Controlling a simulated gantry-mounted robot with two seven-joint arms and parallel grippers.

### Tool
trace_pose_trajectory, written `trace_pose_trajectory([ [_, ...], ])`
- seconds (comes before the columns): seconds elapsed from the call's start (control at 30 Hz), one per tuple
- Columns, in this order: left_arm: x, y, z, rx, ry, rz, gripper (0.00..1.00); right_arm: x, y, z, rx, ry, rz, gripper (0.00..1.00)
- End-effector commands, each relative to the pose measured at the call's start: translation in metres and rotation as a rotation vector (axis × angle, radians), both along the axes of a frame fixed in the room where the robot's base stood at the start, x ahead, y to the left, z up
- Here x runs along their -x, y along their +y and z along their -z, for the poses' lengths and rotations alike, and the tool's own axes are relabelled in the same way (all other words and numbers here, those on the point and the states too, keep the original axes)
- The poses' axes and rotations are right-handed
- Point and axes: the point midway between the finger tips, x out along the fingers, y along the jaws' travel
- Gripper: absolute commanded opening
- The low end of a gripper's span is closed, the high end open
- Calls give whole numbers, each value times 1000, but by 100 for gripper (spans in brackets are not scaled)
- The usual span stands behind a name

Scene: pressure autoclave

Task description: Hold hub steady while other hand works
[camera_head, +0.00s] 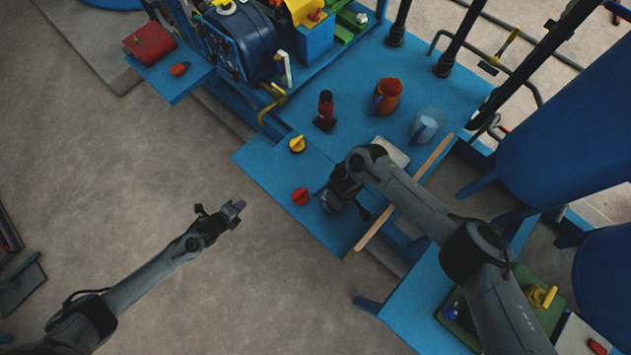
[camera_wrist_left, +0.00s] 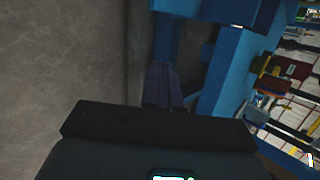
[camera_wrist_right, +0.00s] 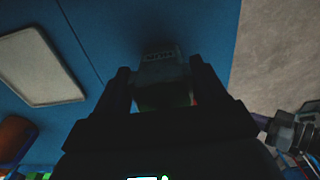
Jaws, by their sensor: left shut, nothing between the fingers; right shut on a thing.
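My left gripper (camera_head: 238,205) hangs over the bare floor, left of the blue bench (camera_head: 262,172) and apart from it. Its fingers are together with nothing between them, as the left wrist view (camera_wrist_left: 163,85) also shows. My right gripper (camera_head: 331,198) is low over the front part of the bench. In the right wrist view its fingers (camera_wrist_right: 163,88) are closed on a small pale block-like thing (camera_wrist_right: 160,68) with dark lettering and a greenish lower part. My fingers hide much of it. I cannot tell for sure whether it is the hub.
A red knob (camera_head: 300,196) and a yellow knob (camera_head: 297,144) sit near the bench's left edge. A wooden strip (camera_head: 402,194) lies along the right.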

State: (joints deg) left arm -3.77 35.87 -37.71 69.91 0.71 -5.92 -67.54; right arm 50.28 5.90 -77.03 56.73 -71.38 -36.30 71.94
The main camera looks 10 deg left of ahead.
Motion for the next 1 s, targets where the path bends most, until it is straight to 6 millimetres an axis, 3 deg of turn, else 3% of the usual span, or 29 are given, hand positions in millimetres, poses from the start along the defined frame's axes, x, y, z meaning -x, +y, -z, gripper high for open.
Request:
trace_pose_trajectory([
  [0.07,17,-33,6,50,-85,-41,0,0,1,-1,-2,0,-1,24],
  [0.17,27,-97,-8,139,-224,-88,0,0,1,0,-1,0,-1,24],
  [0.3,43,-175,-45,246,-410,-168,0,0,1,0,-1,0,0,24],
  [0.43,60,-224,-86,307,-553,-249,0,0,1,0,-1,0,-1,24],
  [0.53,72,-249,-113,331,-638,-306,0,0,1,0,-1,0,-1,24],
  [0.7,86,-270,-146,343,-731,-375,0,0,1,0,-1,0,-1,24],
  [1.0,93,-279,-162,343,-772,-407,0,0,1,0,-1,0,-1,24],
])
